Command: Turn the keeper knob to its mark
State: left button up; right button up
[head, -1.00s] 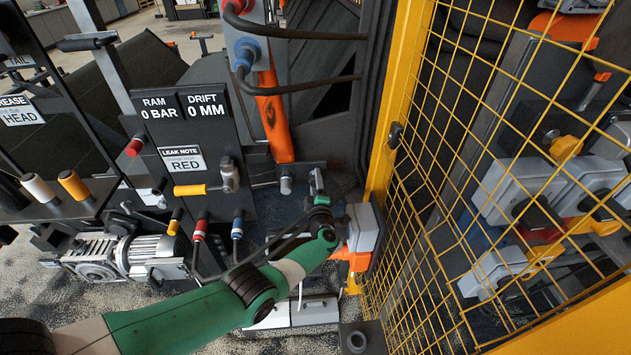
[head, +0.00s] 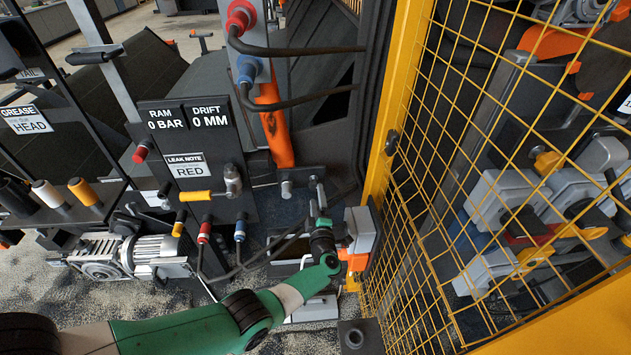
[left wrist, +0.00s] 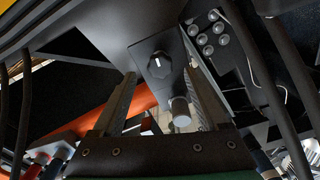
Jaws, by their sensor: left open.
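A dark round knob with a short white pointer line (left wrist: 157,66) sits on the underside of a dark grey plate in the left wrist view. I take it for the keeper knob; I cannot make it out in the head view. My left gripper (left wrist: 160,77) is open, its fingers on either side of the knob in the picture. Nothing is held, and I cannot tell whether a finger touches the knob. A grey metal pin (left wrist: 180,111) stands between the fingers, below the knob. In the head view my left gripper (head: 318,195) is small, beside the yellow post. No target mark is clear.
A yellow mesh guard (head: 455,170) closes off the right side. A grey and orange box (head: 360,245) is close to my left wrist. Hoses with red (head: 204,232) and blue (head: 240,230) fittings hang to the left. A dark panel reads 0 BAR and 0 MM (head: 190,118).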

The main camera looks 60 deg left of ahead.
pick_arm(q)
jog(key=p+v, duration=0.1)
jog(key=v, duration=0.4)
jog(key=shift+s+d, duration=0.15)
jog(key=shift+d, duration=0.15)
pick_arm(e)
notch_tip(320, 180, up, 3)
jog(key=shift+f, duration=0.2)
